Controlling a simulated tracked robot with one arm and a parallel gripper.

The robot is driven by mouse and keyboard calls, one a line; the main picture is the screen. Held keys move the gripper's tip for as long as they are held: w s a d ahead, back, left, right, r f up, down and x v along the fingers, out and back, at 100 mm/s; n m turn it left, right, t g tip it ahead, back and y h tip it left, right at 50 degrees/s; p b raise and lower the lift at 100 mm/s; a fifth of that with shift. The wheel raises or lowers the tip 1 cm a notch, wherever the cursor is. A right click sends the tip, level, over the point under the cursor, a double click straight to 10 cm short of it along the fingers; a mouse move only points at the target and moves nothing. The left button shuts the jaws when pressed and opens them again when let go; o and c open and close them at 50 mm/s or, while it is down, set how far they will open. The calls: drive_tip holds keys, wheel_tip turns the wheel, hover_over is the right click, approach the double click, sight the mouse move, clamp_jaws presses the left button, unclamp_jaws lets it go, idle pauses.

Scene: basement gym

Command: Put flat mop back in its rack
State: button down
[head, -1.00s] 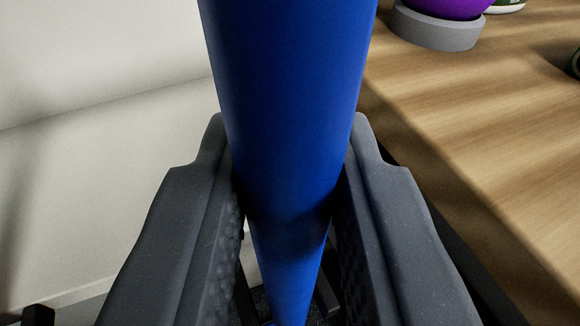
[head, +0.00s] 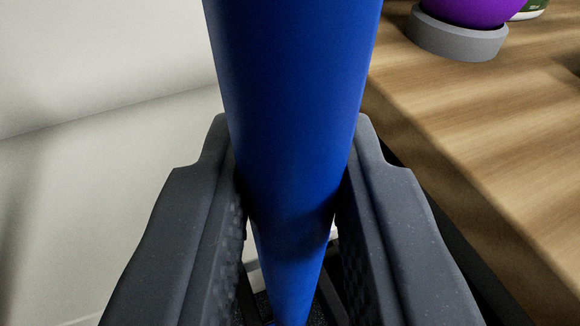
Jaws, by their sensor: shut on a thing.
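A thick blue pole (head: 295,90), which I take to be the handle of the flat mop, runs from the top of the view down between my fingers. My gripper (head: 292,190) is shut on it, with one dark grey finger on each side. The pole continues below the fingers toward a dark floor. The mop's flat head is not visible, and I cannot make out the rack.
A wooden tabletop (head: 490,130) lies close on the right, its edge running beside my right finger. On it stand a purple ball-like object in a grey ring (head: 458,40) and a partly seen green item (head: 532,8). A pale wall (head: 110,150) is on the left.

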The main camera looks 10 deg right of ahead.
drive_tip(key=shift+f, duration=0.45)
drive_tip(key=c, duration=1.2)
unclamp_jaws()
drive_tip(key=shift+f, duration=0.1)
drive_tip(key=shift+s, duration=0.1)
drive_tip(key=v, duration=1.4)
drive_tip(key=w+d+r+y, duration=0.1)
drive_tip(key=w+r+y, duration=0.15)
drive_tip(key=r, duration=0.75)
drive_tip(key=w+d+r+y, duration=0.1)
drive_tip(key=w+r+y, duration=0.15)
drive_tip(key=r, duration=0.85)
drive_tip(key=s+d+r+n, duration=0.1)
drive_tip(key=d+r, duration=0.2)
drive_tip(key=r, duration=0.5)
drive_tip(key=s+d+r, duration=0.2)
drive_tip(key=d+r, duration=0.1)
drive_tip(key=r, duration=0.5)
drive_tip(key=s+d+r+h, duration=0.3)
drive_tip(key=s+d+r, duration=1.4)
drive_tip(key=s+r, duration=0.3)
drive_tip(key=shift+s+r, duration=0.3)
drive_tip(key=shift+s, duration=0.45)
